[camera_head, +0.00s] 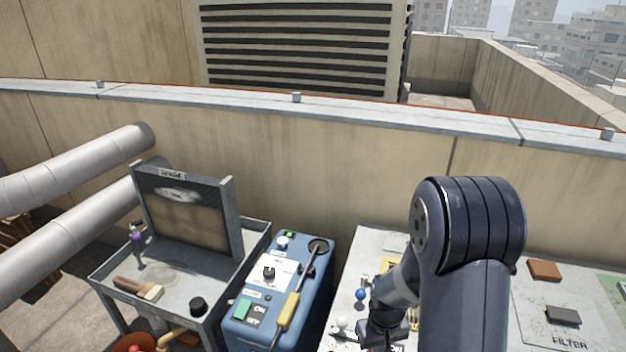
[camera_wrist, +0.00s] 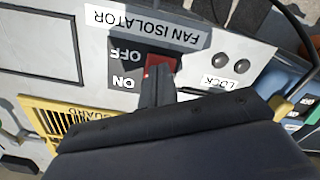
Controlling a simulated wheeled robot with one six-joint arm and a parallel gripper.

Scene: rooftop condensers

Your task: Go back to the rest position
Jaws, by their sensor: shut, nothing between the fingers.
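My gripper (camera_wrist: 157,80) is shut and empty in the wrist view. Its fingertips are at the red switch (camera_wrist: 163,66) of the fan isolator panel (camera_wrist: 225,50). They overlap it in the picture; I cannot tell whether they touch it. The ON and OFF labels beside the switch appear upside down. In the head view my arm reaches down over the grey worktop (camera_head: 365,250), and my fingertips are hidden there.
A yellow guard (camera_wrist: 45,118) lies close to my gripper in the wrist view. A blue unit (camera_head: 262,290) with a yellow-handled lever (camera_head: 288,308) stands left of my arm, beside a grey cart (camera_head: 225,262). A brown block (camera_head: 544,271) and a dark block (camera_head: 562,316) lie on the right.

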